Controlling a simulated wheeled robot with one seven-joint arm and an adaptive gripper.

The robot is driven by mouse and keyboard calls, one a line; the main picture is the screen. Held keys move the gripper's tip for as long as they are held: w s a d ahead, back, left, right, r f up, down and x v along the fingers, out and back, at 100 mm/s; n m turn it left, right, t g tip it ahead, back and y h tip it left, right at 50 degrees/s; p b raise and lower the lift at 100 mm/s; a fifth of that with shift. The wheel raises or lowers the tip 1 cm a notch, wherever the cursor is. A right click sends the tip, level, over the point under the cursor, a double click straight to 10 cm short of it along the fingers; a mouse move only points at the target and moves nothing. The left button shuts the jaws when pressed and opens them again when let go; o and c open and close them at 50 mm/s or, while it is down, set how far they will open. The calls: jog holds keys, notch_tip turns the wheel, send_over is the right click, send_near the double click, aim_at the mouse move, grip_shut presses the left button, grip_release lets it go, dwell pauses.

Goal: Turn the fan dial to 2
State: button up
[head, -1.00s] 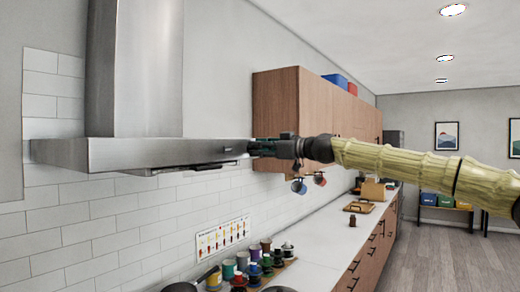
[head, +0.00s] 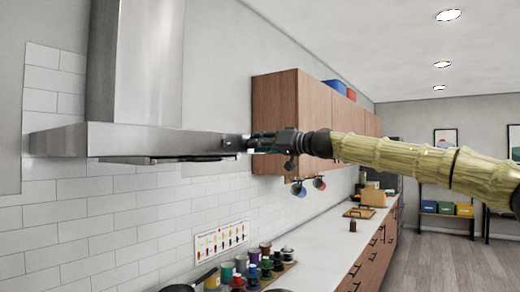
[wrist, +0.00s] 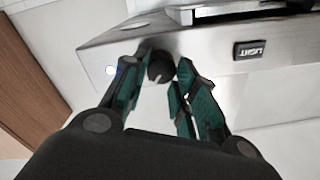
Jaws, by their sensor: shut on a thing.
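The fan dial (wrist: 160,67) is a small dark round knob with a pale mark, on the steel front strip of the range hood (head: 60,141). My gripper (wrist: 158,80) has its green-padded fingers on either side of the dial in the wrist view and is shut on it. In the head view my gripper (head: 250,143) reaches the right end of the hood's front from the right. The fingers hide part of the dial there. I see no readable numbers around the dial, so its setting cannot be told.
Wooden wall cabinets (head: 290,120) stand behind my gripper. Mugs (head: 300,188) hang below them.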

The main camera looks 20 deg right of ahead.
jog(key=shift+a+f+m+b, duration=0.1)
jog(key=shift+f+m, duration=0.05)
jog(key=shift+m, duration=1.6)
jog(key=shift+f+m+b, duration=0.15)
jog(key=shift+f+m, duration=0.05)
jog(key=shift+m, duration=1.5)
jog(key=shift+a+f+m+b, duration=0.1)
jog(key=shift+f+m, duration=0.05)
jog(key=shift+m, duration=1.6)
jog(key=o, duration=1)
jog(key=shift+c, duration=0.2)
jog(key=shift+o, duration=0.4)
jog(key=shift+w+r, duration=0.1)
jog(key=shift+w, duration=0.1)
jog(key=v, duration=1.2)
jog(key=shift+s, duration=0.15)
